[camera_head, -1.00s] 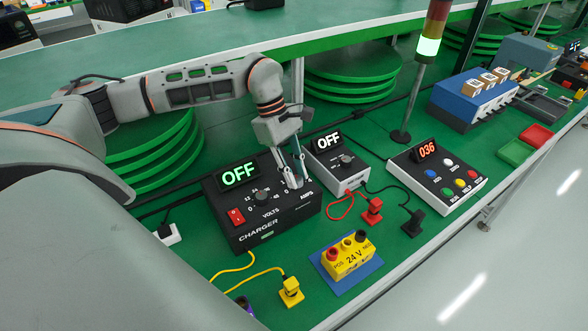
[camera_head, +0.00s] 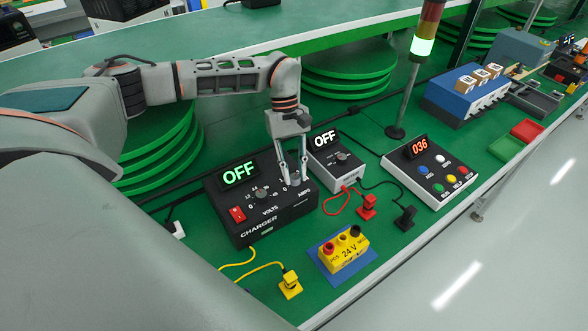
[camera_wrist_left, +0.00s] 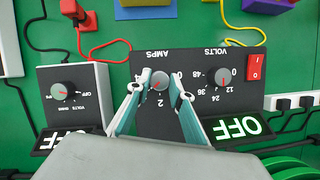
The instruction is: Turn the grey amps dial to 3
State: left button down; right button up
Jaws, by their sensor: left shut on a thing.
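The black charger (camera_head: 262,207) stands on the green bench, its display reading OFF and its red switch (camera_head: 236,214) at the left of the panel. The grey amps dial (camera_head: 294,179) is at the right of its panel. My left gripper (camera_head: 293,180) reaches down from above and its fingers are shut on the dial. In the left wrist view, the fingertips (camera_wrist_left: 161,78) sit on both sides of the amps dial (camera_wrist_left: 160,81). A 2 shows beside the dial; the fingers hide other scale marks, and the exact pointer setting is hard to tell.
The volts dial (camera_head: 261,193) is left of the amps dial. A grey-white meter box (camera_head: 336,165) stands close on the right. A yellow 24 V block (camera_head: 344,250) lies in front on a blue mat. A black-topped button panel (camera_head: 432,171) is farther right.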

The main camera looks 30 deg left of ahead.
dwell(0.3)
pick_arm(q)
jog(key=c, duration=1.8)
grip_release()
jog(key=shift+r, duration=0.1)
jog(key=v, duration=1.1)
jog(key=shift+w+a+r, duration=0.1)
jog(key=shift+a+r, duration=0.05)
jog(key=shift+r, duration=0.25)
